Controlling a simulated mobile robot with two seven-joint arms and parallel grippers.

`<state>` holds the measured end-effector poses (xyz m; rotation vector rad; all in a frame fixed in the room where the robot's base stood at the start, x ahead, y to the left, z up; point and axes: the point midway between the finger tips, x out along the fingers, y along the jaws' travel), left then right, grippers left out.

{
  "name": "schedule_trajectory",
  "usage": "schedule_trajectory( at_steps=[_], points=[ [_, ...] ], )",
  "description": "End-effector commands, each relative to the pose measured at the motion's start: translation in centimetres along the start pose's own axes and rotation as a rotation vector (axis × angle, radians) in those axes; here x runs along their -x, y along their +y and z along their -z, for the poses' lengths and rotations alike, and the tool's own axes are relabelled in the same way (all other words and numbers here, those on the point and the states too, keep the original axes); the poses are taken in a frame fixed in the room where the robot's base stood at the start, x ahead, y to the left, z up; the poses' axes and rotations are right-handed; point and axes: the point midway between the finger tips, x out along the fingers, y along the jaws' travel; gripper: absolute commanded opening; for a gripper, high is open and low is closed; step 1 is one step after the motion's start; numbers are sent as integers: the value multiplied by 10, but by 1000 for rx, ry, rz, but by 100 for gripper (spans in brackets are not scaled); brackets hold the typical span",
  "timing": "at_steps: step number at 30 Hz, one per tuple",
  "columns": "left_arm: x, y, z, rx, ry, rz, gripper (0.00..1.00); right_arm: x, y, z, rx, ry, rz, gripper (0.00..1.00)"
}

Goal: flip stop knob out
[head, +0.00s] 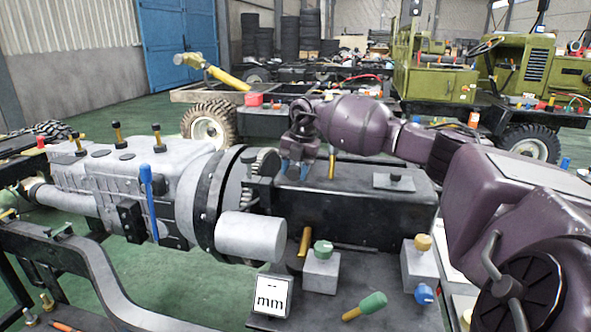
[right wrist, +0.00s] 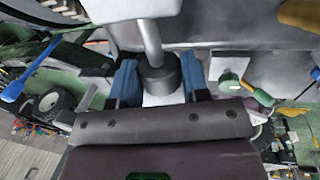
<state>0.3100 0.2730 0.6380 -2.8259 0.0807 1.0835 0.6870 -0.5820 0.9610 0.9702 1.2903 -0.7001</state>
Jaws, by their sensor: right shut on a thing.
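My right gripper (head: 297,165), with blue fingertips, is over the left back part of a long dark box (head: 350,205). In the right wrist view its fingers (right wrist: 159,80) are shut on a dark round knob (right wrist: 158,75) on a silver shaft, one finger at each side. I take this for the stop knob; the gripper hides it in the head view. A pale surface lies behind the knob. Another black knob (head: 394,174) stands on a small grey plate on the dark box, apart from the gripper. My left gripper is not in view.
A grey gearbox (head: 125,175) with a blue lever (head: 147,185) stands left. Vehicle frames stand behind.

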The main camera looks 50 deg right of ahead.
Motion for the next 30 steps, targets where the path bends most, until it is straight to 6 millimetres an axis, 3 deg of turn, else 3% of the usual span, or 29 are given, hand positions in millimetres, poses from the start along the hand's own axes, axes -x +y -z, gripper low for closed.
schedule_trajectory(
  at_steps=[8,18,19,24,30],
  points=[
    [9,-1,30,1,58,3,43,7,1,31,3,-4,-7,0],
    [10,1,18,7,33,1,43,-1,0,38,2,5,2,0],
    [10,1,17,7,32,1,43,-1,0,38,2,6,2,44],
    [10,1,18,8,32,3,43,-1,0,38,1,4,1,67],
    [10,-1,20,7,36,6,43,-1,0,37,1,2,1,67]
  ],
)
